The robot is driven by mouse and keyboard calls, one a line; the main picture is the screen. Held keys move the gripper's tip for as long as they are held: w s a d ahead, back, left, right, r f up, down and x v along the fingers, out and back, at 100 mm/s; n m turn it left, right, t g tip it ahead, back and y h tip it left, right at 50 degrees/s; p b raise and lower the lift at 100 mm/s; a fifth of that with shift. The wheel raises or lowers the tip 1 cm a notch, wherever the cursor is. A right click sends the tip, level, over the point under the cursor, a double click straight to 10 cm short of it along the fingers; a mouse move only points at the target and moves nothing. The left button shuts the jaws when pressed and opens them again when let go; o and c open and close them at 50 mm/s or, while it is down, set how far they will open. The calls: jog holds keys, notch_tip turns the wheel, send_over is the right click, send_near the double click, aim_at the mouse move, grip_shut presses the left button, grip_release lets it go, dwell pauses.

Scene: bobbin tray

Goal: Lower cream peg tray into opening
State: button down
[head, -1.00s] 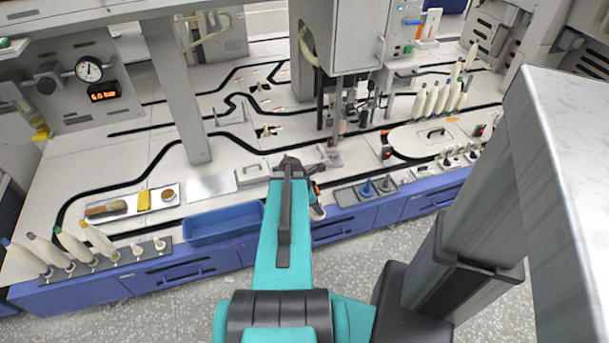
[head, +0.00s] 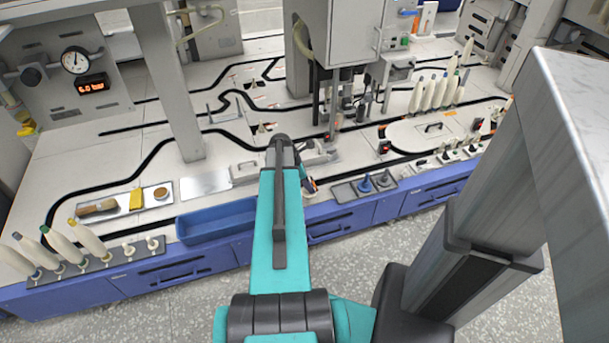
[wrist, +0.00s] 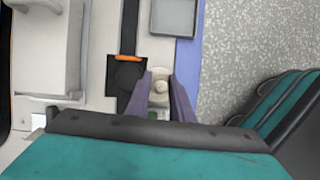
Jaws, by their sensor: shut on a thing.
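My gripper (wrist: 160,82) is shut on a small cream piece with a rounded knob (wrist: 160,92) in the wrist view. I take this to be the cream peg tray; its lower part is hidden by the fingers and wrist. Just left of it is a dark square (wrist: 127,78) with a round mark, below an orange strip. I cannot tell whether this is the opening, or how high the held piece is above the surface. In the head view my own arm hides most of the gripper and the held piece.
A blue bin (head: 205,222) stands at the bench's front edge, left of my arm. A grey tray with blue cones (head: 365,186) lies to the right. White bobbins (head: 432,92) stand farther right. A grey upright post (head: 175,95) and a machine housing (head: 342,35) rise behind.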

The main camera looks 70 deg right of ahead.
jog(key=w+d+b, duration=0.2)
jog(key=w+d, duration=0.1)
jog(key=d, duration=0.3)
jog(key=shift+w, duration=0.3)
jog(key=shift+f+b, duration=0.25)
jog(key=shift+b, duration=0.05)
jog(key=shift+f+b, duration=2.35)
jog(key=shift+f, duration=0.4)
jog(key=shift+p, duration=1.05)
jog(key=shift+f, duration=0.65)
jog(key=c, duration=1.8)
grip_release()
